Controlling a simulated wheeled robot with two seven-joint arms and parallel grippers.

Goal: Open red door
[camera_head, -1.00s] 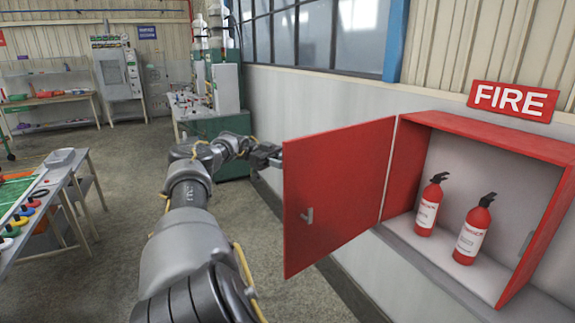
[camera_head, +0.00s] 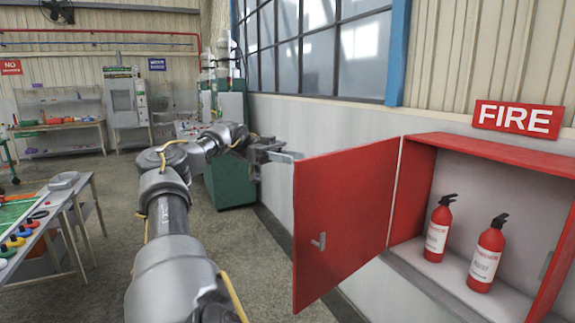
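The red door (camera_head: 345,215) stands wide open, swung out to the left of the red fire cabinet (camera_head: 500,147). A small grey handle (camera_head: 318,241) sits low on its visible face, near the free edge. My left gripper (camera_head: 288,156) is at the door's upper free corner, well above the handle. Its light grey finger reaches to that edge; contact is unclear. I cannot tell whether the fingers are apart or shut. My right gripper is out of view. Two red fire extinguishers, one on the left (camera_head: 438,230) and one on the right (camera_head: 487,255), stand upright inside.
A white FIRE sign (camera_head: 517,118) on red hangs above the cabinet. A workbench (camera_head: 45,230) with coloured items stands at the left. A green machine (camera_head: 230,180) stands beyond my gripper. Grey floor between bench and wall is largely clear.

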